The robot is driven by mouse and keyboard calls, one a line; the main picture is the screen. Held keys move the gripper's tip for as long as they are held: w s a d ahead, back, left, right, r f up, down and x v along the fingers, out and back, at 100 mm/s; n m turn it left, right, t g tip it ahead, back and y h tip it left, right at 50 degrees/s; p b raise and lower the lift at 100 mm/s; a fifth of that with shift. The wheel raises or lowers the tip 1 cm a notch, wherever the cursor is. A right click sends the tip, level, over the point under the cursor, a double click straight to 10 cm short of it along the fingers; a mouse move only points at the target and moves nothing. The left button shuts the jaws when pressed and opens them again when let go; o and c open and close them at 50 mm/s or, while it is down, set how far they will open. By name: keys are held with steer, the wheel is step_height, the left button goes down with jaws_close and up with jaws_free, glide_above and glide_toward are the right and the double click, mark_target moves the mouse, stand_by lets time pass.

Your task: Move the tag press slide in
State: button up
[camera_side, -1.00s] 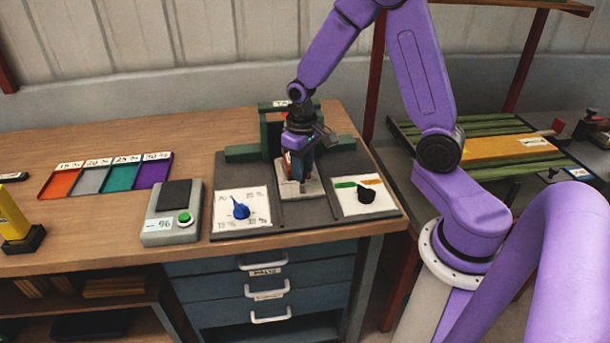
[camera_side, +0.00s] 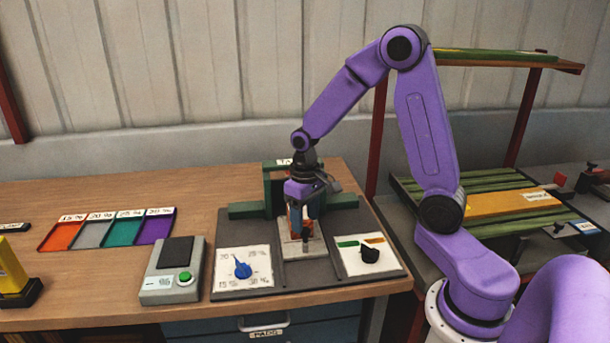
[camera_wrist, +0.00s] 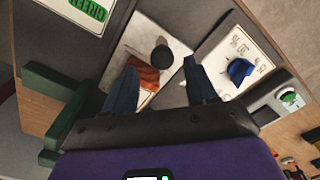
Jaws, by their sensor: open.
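The tag press is a dark green frame (camera_side: 280,190) at the back of a dark grey base. Its slide (camera_side: 303,249) is a pale plate in a channel in front of the frame, seen in the wrist view (camera_wrist: 130,42) with an orange-brown block (camera_wrist: 146,72) and a dark upright knob (camera_wrist: 162,54) on it. My gripper (camera_side: 303,230) is above the slide, pointing down. In the wrist view its two blue fingers (camera_wrist: 160,85) are apart, with the block and knob showing between and beyond them. Contact with the knob cannot be told.
A blue dial (camera_side: 242,270) stands left of the slide and a black knob (camera_side: 370,255) on a white panel right of it. A grey box with a green button (camera_side: 184,277) and colored trays (camera_side: 106,230) lie further left. The table between trays and press is mostly clear.

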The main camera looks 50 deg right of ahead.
step_height(320, 180, up, 15)
stand_by(0.3)
steer(key=shift+f, duration=0.1)
steer(key=s+a+f+n, duration=0.2)
steer(key=s+a+n, duration=0.1)
steer(key=s, duration=0.5)
steer(key=s+a+f+n, duration=0.2)
steer(key=s+n, duration=0.3)
steer(key=s, duration=0.3)
steer(key=s+a+f+n, duration=0.3)
steer(key=s+a+n, duration=0.1)
steer(key=s, duration=0.3)
steer(key=shift+s+a+n, duration=0.3)
steer(key=shift+s+a, duration=0.1)
steer(key=shift+a, duration=0.1)
